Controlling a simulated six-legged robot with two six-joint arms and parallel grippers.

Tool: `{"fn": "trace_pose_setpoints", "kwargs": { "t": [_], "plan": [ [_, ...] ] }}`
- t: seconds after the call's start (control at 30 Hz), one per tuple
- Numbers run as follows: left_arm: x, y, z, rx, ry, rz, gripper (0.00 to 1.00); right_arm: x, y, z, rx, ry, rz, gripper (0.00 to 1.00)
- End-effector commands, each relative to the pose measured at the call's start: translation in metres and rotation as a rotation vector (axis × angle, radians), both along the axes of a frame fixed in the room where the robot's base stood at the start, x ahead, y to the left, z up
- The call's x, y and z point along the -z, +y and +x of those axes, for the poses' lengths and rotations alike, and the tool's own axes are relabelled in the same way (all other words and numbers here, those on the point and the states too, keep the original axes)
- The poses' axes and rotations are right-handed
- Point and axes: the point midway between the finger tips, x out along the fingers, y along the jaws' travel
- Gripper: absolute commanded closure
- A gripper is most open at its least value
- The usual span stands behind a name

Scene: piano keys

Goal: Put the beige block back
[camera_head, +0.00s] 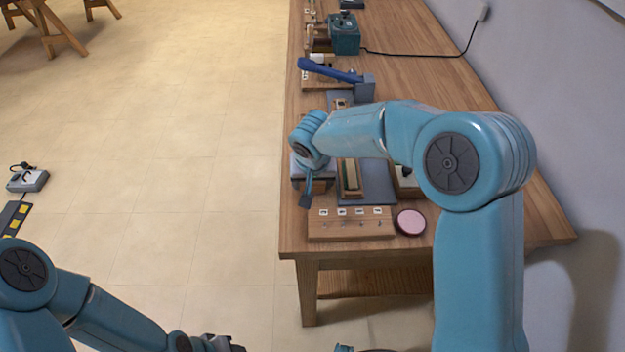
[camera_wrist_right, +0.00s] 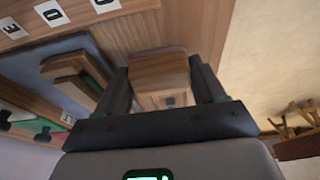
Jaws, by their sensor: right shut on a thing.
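My right gripper (camera_head: 312,192) is at the left edge of the table, near the labelled wooden board. In the right wrist view its two fingers are shut on a tan-brown wooden block (camera_wrist_right: 161,74). The block also shows as a small brown patch below the wrist in the head view (camera_head: 320,186). It is the likely beige block, though its colour looks brownish here. A grey mat (camera_head: 378,184) lies beside it, bearing a long wooden piece (camera_head: 351,176) with beige and green parts. My left gripper (camera_head: 214,343) is low in the head view, partly cut off, and its jaws are unclear.
The wooden board (camera_head: 350,228) with several white letter tags lies at the near table edge. A pink round disc (camera_head: 410,222) sits to its right. A blue-handled lever device (camera_head: 335,71) and a teal box (camera_head: 345,34) stand farther back.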

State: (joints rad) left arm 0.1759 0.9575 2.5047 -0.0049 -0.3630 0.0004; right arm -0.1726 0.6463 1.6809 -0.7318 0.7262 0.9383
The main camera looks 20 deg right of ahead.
Motion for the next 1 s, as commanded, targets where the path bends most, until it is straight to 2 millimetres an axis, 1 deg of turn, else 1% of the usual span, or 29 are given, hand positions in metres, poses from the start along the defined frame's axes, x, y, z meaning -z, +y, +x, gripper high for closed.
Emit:
{"fn": "trace_pose_setpoints", "kwargs": {
  "t": [0.2,0.33,0.37,0.4,0.43,0.7,0.8,0.83,0.87,0.97,1.0],
  "plan": [
    [0.000,0.000,0.000,0.000,0.000,0.000,0.64,0.000,0.000,0.000,0.000,-0.001,0.000,0.65],
    [0.005,0.000,0.000,0.000,0.000,0.000,0.64,0.004,0.000,0.000,0.000,-0.001,0.000,0.65],
    [0.005,0.000,0.000,0.000,0.000,0.000,0.64,0.003,0.000,0.000,0.000,-0.001,0.000,0.28],
    [0.004,0.000,0.000,0.000,0.000,0.000,0.64,0.002,0.000,0.000,0.000,-0.001,0.000,0.15],
    [0.004,0.000,0.000,0.000,0.000,0.000,0.64,0.002,0.000,0.000,0.000,-0.001,0.000,0.05],
    [0.003,0.000,0.000,0.000,0.000,0.000,0.64,0.002,0.000,0.000,0.000,0.000,0.000,0.05],
    [-0.003,0.000,0.000,0.000,0.000,0.000,0.64,-0.004,0.000,0.000,0.000,0.000,0.000,0.05],
    [-0.002,0.000,0.000,0.000,0.000,0.000,0.64,-0.005,0.000,0.000,0.001,-0.002,0.001,0.05],
    [0.000,0.000,0.000,0.000,0.000,0.000,0.64,-0.009,0.001,-0.002,0.000,-0.003,0.000,0.05],
    [0.000,0.000,0.000,0.000,0.000,0.000,0.64,-0.029,0.003,-0.007,0.000,-0.005,0.001,0.05],
    [0.000,0.000,0.000,0.000,0.000,0.000,0.64,-0.039,0.003,-0.010,0.000,-0.006,0.000,0.05]
  ]
}}
